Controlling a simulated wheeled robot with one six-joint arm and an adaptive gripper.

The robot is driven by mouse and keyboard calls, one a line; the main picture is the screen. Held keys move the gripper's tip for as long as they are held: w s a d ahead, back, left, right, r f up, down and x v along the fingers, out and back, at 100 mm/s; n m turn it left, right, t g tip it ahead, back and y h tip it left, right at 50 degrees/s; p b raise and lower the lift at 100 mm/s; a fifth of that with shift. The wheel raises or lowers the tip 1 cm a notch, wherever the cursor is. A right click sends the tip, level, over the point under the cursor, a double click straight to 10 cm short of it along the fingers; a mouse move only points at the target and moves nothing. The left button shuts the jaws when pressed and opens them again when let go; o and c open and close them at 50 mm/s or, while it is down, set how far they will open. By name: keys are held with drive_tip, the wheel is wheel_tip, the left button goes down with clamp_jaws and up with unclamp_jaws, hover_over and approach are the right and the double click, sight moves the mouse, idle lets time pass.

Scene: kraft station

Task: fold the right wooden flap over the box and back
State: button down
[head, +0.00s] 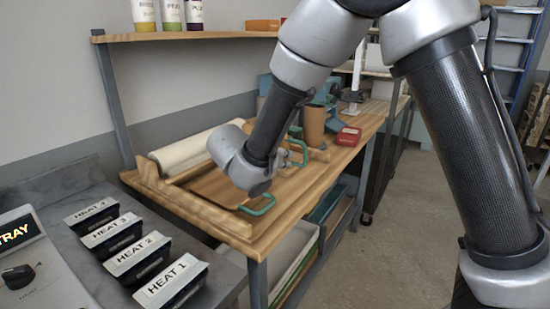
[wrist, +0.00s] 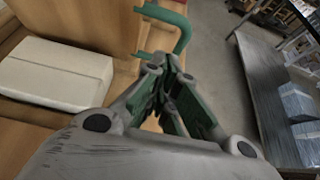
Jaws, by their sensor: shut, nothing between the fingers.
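In the wrist view my gripper (wrist: 165,95) has its green fingers together and empty. Just beyond the fingertips is a green handle (wrist: 184,38) on a wooden flap (wrist: 105,22); whether they touch I cannot tell. A white box (wrist: 55,82) lies to the left among wooden panels. In the head view a wooden flap (head: 212,188) lies low on the bench with a green handle (head: 262,208) at its near right. Another green handle (head: 300,152) shows right of my wrist. A long pale object (head: 195,150) lies behind. My arm hides the fingers and much of the middle there.
The wooden bench (head: 290,210) also carries a brown cylinder (head: 314,125) and a red box (head: 349,136) toward its far end. Heater units (head: 172,280) stand at the lower left. A shelf (head: 190,36) runs above. The floor to the right is open.

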drive_tip(key=w+d, duration=0.1)
drive_tip(key=w+d+r, duration=0.1)
drive_tip(key=shift+w+r, duration=0.15)
drive_tip(key=shift+w, duration=0.2)
drive_tip(key=shift+r, duration=0.1)
drive_tip(key=shift+w+d+r, duration=0.1)
drive_tip(key=shift+w+d, duration=0.05)
drive_tip(key=shift+w, duration=0.1)
